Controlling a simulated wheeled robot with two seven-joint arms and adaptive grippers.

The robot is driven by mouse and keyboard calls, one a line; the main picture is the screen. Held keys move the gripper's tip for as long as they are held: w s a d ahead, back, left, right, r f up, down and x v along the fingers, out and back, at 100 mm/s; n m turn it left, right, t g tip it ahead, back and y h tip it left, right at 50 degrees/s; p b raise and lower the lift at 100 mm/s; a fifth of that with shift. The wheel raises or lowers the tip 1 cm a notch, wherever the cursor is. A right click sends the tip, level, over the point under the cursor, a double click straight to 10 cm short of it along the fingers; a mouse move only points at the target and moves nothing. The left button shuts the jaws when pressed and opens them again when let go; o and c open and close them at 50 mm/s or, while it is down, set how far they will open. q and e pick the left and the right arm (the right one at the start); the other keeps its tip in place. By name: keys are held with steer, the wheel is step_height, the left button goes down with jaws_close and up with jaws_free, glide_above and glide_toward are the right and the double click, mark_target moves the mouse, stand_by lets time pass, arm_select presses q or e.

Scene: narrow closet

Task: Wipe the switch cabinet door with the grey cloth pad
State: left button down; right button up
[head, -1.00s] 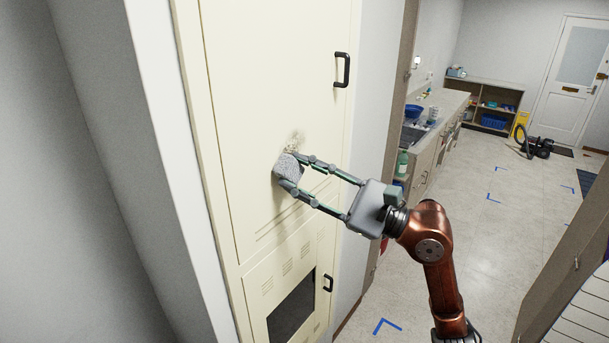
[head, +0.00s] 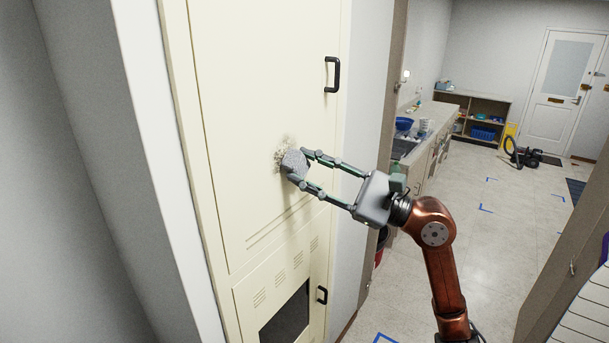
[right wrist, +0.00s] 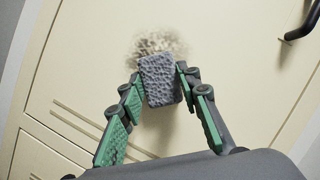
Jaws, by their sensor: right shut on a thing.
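The cream switch cabinet door (head: 260,90) fills the left middle of the head view. A brownish, speckled dirty patch (head: 284,146) is on it; the patch also shows in the right wrist view (right wrist: 160,44), just above the pad. My right gripper (head: 296,168) is shut on the grey cloth pad (head: 293,161), one finger on each side. In the right wrist view the textured pad (right wrist: 160,82) is at or very near the door and overlaps the lower part of the patch. I cannot tell whether it touches. My left gripper is not in view.
A black handle (head: 332,75) stands out on the door's right edge, and a smaller one (head: 322,295) is on the vented lower panel. A grey wall edge (head: 130,100) borders the cabinet on the left. Open floor (head: 490,230) lies to the right.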

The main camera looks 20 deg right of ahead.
steer(key=shift+w+d+r, duration=0.15)
steer(key=shift+d+r, duration=0.05)
steer(key=shift+r, duration=0.2)
steer(key=shift+w+d+r, duration=0.15)
steer(key=shift+r, duration=0.25)
steer(key=shift+s+a, duration=0.95)
steer(key=shift+a, duration=0.25)
steer(key=shift+s+a, duration=0.9)
steer(key=shift+a, duration=0.3)
steer(key=shift+r+p, duration=0.35)
steer(key=shift+r, duration=0.55)
steer(key=shift+w+d+f+b, duration=0.15)
steer(key=shift+w+d+b, duration=0.5)
steer(key=shift+d, duration=0.2)
steer(key=shift+w+d+b, duration=0.4)
steer(key=shift+w+d, duration=0.55)
steer(key=shift+d, duration=0.25)
steer(key=shift+w+d+b, duration=0.35)
steer(key=shift+w+d, duration=0.55)
steer(key=shift+d, duration=0.25)
